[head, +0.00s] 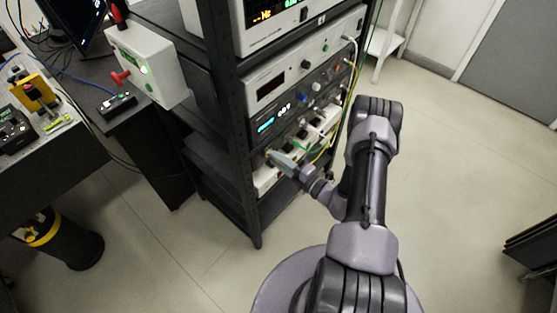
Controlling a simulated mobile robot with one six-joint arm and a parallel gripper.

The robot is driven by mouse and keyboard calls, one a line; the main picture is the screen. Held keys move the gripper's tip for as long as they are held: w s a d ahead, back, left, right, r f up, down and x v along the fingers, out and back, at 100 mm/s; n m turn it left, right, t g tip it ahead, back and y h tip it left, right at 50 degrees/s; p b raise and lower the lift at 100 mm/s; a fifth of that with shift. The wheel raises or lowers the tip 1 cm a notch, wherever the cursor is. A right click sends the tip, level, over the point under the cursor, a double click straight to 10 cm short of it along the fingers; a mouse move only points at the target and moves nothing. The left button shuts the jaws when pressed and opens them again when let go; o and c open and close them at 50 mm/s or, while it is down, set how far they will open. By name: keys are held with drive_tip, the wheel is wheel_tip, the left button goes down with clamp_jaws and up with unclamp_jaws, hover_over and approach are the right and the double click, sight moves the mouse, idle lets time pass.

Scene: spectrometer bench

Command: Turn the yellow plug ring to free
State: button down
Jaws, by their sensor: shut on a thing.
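My gripper (275,157) reaches in from the right to the lower part of the equipment rack (243,130). Its jaws are shut at a white unit (266,182) low in the rack. They are closed on a small part at its front, which I take to be the yellow plug ring. The ring is too small and too covered by the jaws to make out, and its turn position cannot be read. Green and yellow cables hang just right of the jaws.
Above are a black unit with a blue display (265,126) and a white instrument (272,85). A white box with a red handle (146,62) is on the left, near a bench with a yellow device (36,92).

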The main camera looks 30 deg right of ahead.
idle(0.4)
drive_tip(key=c, duration=1.3)
unclamp_jaws()
drive_tip(key=shift+o, duration=0.2)
drive_tip(key=p+v, duration=0.3)
drive_tip(key=v, duration=1.4)
drive_tip(key=shift+s+p, duration=0.2)
drive_tip(key=shift+p, duration=0.2)
drive_tip(key=shift+d+r+n, duration=0.1)
drive_tip(key=shift+n, duration=0.2)
